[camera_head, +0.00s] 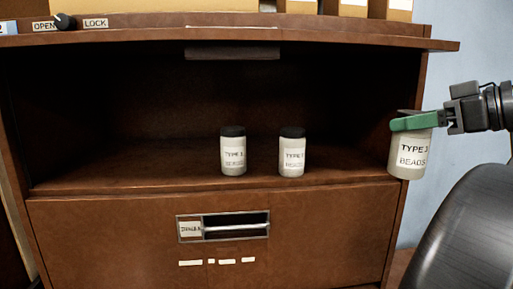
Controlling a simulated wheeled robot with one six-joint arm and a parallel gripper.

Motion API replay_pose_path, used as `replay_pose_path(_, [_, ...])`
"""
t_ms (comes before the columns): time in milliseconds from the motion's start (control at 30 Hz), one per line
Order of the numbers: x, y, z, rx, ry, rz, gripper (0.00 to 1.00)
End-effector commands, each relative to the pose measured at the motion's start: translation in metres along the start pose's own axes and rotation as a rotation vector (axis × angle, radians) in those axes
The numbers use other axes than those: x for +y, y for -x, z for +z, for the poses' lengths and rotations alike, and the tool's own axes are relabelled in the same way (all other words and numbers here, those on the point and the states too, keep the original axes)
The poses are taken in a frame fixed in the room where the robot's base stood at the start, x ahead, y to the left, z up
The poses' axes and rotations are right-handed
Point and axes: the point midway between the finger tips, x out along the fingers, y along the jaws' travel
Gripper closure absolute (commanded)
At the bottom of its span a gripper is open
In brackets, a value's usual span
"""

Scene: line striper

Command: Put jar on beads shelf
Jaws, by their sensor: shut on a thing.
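A jar (408,165) of pale beads with a white label "TYPE 1 BEADS" hangs upright in my gripper (415,121). The green fingers are shut around its top, so its lid is mostly hidden. The gripper and jar are at the right, in front of the cabinet's right side panel. The shelf (110,178) is the open brown wooden compartment in the middle.
The shelf floor is clear left and right of the standing jars. The right side panel (408,90) and the top board (330,36) bound the opening. A drawer front (110,235) with a labelled handle lies below. A knob marked OPEN and LOCK (65,22) is at top left.

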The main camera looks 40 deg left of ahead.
Motion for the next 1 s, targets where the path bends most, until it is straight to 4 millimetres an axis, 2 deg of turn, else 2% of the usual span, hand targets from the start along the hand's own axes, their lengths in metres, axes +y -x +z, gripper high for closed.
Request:
replay_pose_path(100, [-0.012,0.002,-0.005,0.001,-0.005,0.022,0.88])
replay_pose_path(200, [-0.015,0.003,-0.006,0.002,-0.008,0.029,0.88])
replay_pose_path(433, [-0.008,-0.006,-0.010,0.002,-0.008,0.026,0.88])
replay_pose_path(667, [0.018,-0.041,-0.022,0.003,-0.008,0.023,0.88])
replay_pose_path(1000, [0.066,-0.106,-0.042,0.002,-0.008,0.023,0.88])
